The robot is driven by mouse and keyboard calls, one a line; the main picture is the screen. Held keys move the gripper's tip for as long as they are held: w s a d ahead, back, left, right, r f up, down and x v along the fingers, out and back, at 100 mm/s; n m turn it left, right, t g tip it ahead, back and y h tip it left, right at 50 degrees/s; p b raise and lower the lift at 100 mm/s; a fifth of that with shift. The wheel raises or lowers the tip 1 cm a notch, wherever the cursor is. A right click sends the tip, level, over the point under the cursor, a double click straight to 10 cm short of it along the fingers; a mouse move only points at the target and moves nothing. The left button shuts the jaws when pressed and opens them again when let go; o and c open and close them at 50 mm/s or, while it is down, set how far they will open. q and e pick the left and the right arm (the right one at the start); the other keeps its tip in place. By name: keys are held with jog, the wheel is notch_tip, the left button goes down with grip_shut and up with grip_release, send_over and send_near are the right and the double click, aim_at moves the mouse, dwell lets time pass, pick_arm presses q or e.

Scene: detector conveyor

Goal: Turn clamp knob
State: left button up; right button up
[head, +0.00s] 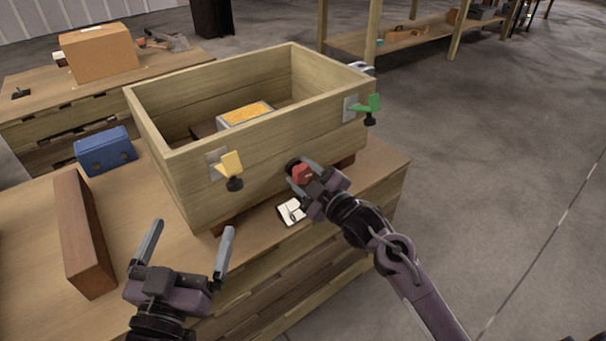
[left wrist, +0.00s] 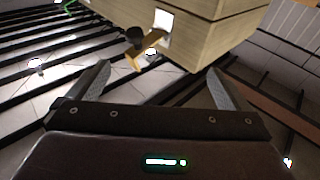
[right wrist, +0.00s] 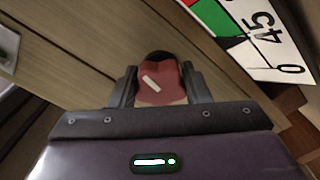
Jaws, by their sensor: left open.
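A red knob (head: 301,174) with a white mark is on the front face of the wooden crate (head: 185,193), low and right of middle. My right gripper (head: 308,176) is at the knob. In the right wrist view its fingers are on both sides of the red knob (right wrist: 162,82), touching it as far as I can see. My left gripper (head: 190,243) is open and empty in front of the crate's left corner. A yellow clamp (head: 231,163) with a black foot and a green clamp (head: 366,106) are on the crate's front face.
A white card (head: 291,211) lies by the crate's front; a marked dial plate (right wrist: 262,35) shows beside the knob. A brown beam (head: 82,235) and a blue case (head: 106,152) are on the left. A yellow-topped box (head: 247,113) sits inside the crate.

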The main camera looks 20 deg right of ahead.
jog(key=c, duration=0.3)
pick_arm(q)
jog(key=shift+f, duration=0.1)
